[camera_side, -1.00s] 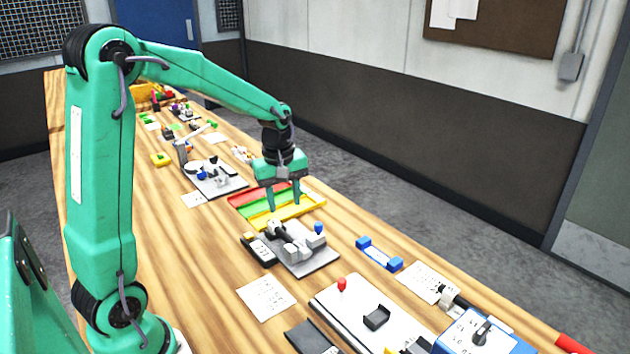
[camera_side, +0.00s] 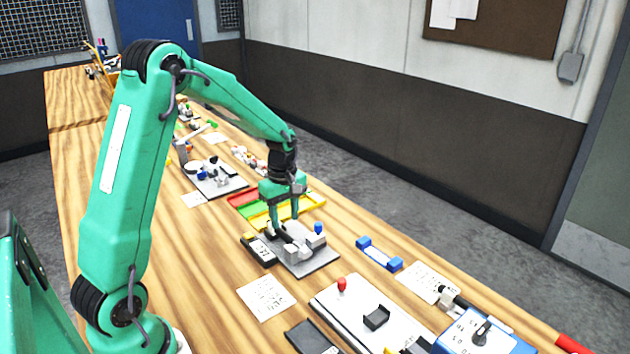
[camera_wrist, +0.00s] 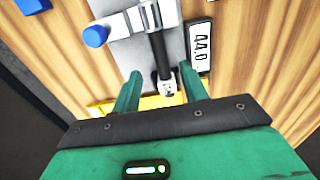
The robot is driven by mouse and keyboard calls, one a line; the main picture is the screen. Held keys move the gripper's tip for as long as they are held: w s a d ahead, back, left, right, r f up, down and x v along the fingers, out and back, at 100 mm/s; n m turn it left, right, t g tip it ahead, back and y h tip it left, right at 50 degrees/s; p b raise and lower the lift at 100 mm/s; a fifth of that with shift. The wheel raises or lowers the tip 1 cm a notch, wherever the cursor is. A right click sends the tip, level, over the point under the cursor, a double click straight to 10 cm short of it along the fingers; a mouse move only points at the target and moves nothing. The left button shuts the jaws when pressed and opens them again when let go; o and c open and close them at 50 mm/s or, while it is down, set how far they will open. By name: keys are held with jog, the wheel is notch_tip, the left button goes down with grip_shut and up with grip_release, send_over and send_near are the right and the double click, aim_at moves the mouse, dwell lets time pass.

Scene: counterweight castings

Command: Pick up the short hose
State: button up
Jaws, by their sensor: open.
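A short black hose (camera_wrist: 162,58) with a pale metallic end shows in the wrist view, over a grey plate (camera_wrist: 118,55). My gripper (camera_wrist: 159,70) is open, with one finger on each side of the hose's near end. The fingers look apart from the hose, and their height above it is hard to judge. In the side view my gripper (camera_side: 284,223) is low over the back of the grey plate (camera_side: 316,263). The fingers partly hide the hose there.
A meter (camera_wrist: 200,47) reading 44.0 lies right of the hose in the wrist view. A blue knob (camera_wrist: 95,36) and pale blocks stand left of it. The tricolour tray (camera_side: 238,199) is just behind. A blue-ended part (camera_side: 379,253) lies to the right.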

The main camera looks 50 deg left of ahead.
aim_at(285, 234)
jog(key=shift+s+f, duration=0.1)
jog(key=shift+f, duration=2.5)
grip_shut()
